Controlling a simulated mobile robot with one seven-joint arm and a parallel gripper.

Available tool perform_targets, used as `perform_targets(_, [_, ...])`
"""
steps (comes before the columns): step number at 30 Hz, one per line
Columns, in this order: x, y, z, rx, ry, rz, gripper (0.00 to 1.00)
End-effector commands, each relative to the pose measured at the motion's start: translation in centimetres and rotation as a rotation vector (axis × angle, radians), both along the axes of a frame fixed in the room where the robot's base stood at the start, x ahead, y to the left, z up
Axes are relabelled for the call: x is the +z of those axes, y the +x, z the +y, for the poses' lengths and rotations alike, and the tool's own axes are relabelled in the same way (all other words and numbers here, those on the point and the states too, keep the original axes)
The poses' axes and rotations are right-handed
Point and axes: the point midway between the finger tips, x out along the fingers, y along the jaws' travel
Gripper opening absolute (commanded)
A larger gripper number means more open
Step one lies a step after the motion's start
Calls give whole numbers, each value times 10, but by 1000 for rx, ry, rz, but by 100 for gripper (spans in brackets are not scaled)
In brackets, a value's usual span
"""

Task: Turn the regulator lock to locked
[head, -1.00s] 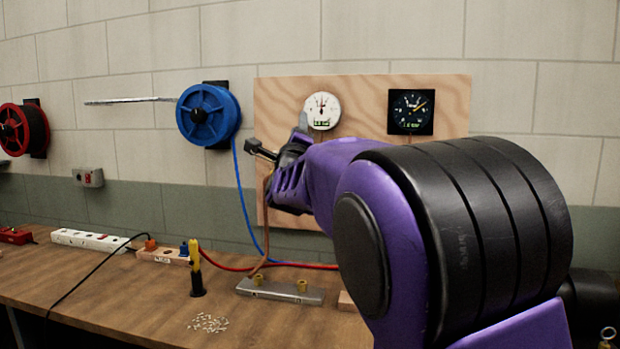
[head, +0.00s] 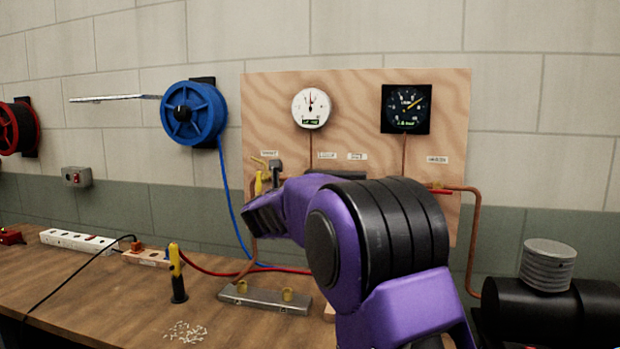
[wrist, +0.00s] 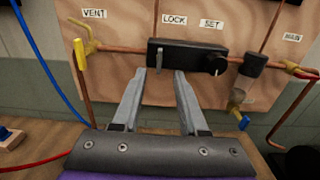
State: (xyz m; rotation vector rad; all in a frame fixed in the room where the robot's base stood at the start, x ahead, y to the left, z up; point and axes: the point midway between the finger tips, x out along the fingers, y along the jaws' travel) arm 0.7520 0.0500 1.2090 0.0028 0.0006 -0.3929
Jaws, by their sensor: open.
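The regulator is a black block (wrist: 187,55) on the copper pipe, seen in the wrist view. The LOCK label (wrist: 174,19) is above it. A small pale lever (wrist: 158,59) stands about upright on the block's left part. A round black knob (wrist: 213,63) with a pale pointer is at its right end, below the SET label (wrist: 211,23). My gripper (wrist: 160,74) is open, its two grey fingers pointing at the block's lower edge. The lever lies between the fingertip lines. I cannot tell whether they touch the block. In the head view my arm hides most of the regulator.
A white gauge (head: 311,108) and a black gauge (head: 406,108) hang above. The bench (head: 90,300) holds a metal bar (head: 263,299) and a yellow-black tool (head: 177,273).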

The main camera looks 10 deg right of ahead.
Motion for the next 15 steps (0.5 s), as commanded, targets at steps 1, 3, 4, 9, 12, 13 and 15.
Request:
perform_targets(1, [1,12,-6,-3,-1,0,42])
perform_targets(3, [1,25,-11,-2,0,0,42])
perform_targets(4, [1,30,-13,-3,-1,0,42])
perform_targets(9, [2,60,-26,-2,-1,0,42])
perform_targets(12, [2,75,-32,-2,-1,0,42])
perform_targets(13, [2,80,-34,-2,0,0,42])
perform_targets(15, [2,89,-38,-2,-3,0,42])
